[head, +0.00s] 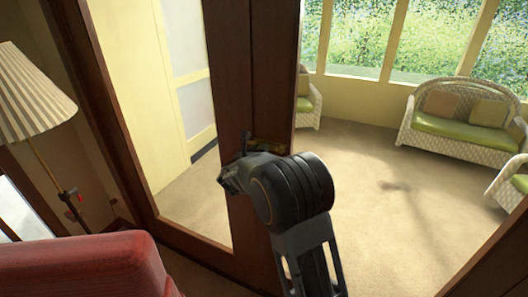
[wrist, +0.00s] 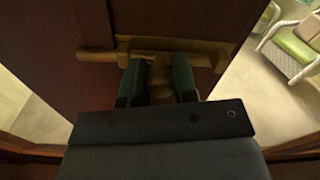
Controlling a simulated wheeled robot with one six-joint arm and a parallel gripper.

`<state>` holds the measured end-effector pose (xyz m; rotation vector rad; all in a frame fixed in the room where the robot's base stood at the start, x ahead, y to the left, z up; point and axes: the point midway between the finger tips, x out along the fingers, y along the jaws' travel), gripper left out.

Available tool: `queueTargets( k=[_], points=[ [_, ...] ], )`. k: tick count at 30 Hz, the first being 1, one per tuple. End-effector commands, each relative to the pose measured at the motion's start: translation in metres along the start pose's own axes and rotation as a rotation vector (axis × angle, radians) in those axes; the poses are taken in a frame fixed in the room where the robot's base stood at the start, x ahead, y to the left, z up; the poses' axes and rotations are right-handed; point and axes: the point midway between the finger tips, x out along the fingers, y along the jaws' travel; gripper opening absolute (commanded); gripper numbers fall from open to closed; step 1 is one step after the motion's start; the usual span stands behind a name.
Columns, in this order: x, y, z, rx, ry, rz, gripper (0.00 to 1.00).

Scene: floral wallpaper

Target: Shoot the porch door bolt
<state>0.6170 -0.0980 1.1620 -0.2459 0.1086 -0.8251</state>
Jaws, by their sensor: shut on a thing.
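The porch door (head: 272,75) is dark brown wood, and its brass bolt (head: 268,146) shows just above my arm in the head view. In the wrist view the bolt (wrist: 198,48) lies across the door, with its bar (wrist: 97,57) running out to the left and a mounting plate at the right. My gripper (wrist: 159,70) has its two dark green fingers on either side of the bolt's knob (wrist: 161,78), shut on it. In the head view my wrist hides the fingers and the knob. I cannot tell whether the bar's left end enters a keeper.
A red chair back (head: 90,262) and a pleated lamp (head: 32,92) stand at the left. A dark wood frame with a tall pane (head: 165,90) is left of the bolt. Beyond the door are carpet and a wicker settee (head: 465,122) with green cushions.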

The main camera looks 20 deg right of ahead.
Motion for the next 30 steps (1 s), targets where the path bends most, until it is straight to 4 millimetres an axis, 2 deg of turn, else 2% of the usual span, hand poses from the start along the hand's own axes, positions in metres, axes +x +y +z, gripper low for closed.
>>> queueTargets(
  k=[3, 4, 11, 18, 22, 26, 30],
  points=[
    [-0.004, 0.004, 0.001, -0.001, -0.003, 0.008, 0.0],
    [-0.004, 0.004, 0.001, -0.001, -0.003, 0.01, 0.29],
    [-0.003, 0.003, 0.001, -0.001, -0.002, 0.007, 0.51],
    [-0.002, 0.002, 0.0, -0.001, -0.001, 0.003, 0.52],
    [-0.01, 0.002, -0.001, 0.0, -0.001, 0.004, 0.52],
    [-0.03, 0.003, -0.001, 0.0, -0.003, 0.006, 0.52],
    [-0.06, 0.003, -0.002, 0.001, -0.002, 0.007, 0.52]
  ],
)
